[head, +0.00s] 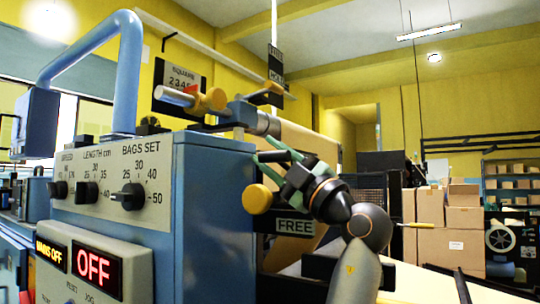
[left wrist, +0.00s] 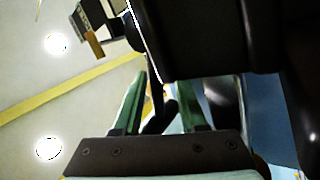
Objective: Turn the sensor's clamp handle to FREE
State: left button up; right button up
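My left gripper (head: 262,152) has green fingers that stand apart in front of the machine's blue cabinet. In the left wrist view its fingers (left wrist: 162,88) are also apart, with a dark bar (left wrist: 158,118) between them. The dark bar also shows between the fingers in the head view (head: 272,156); I cannot tell whether they touch it, or whether it is the clamp handle. A round yellow knob (head: 257,198) sits just below the fingers, beside the black FREE sign (head: 293,226). My wrist hides what lies behind it. My right gripper is not in view.
The blue cabinet (head: 215,215) with dials and a lit OFF panel (head: 97,266) fills the left. Above are a metal shaft with yellow parts (head: 213,101) and a hanging two-part sign (head: 276,62). Cardboard boxes (head: 450,230) stand at the back right.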

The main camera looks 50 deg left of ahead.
pick_arm(q)
jog(key=b+v, duration=0.2)
jog(key=v, duration=1)
jog(key=shift+d, duration=0.2)
jog(key=shift+f, duration=0.1)
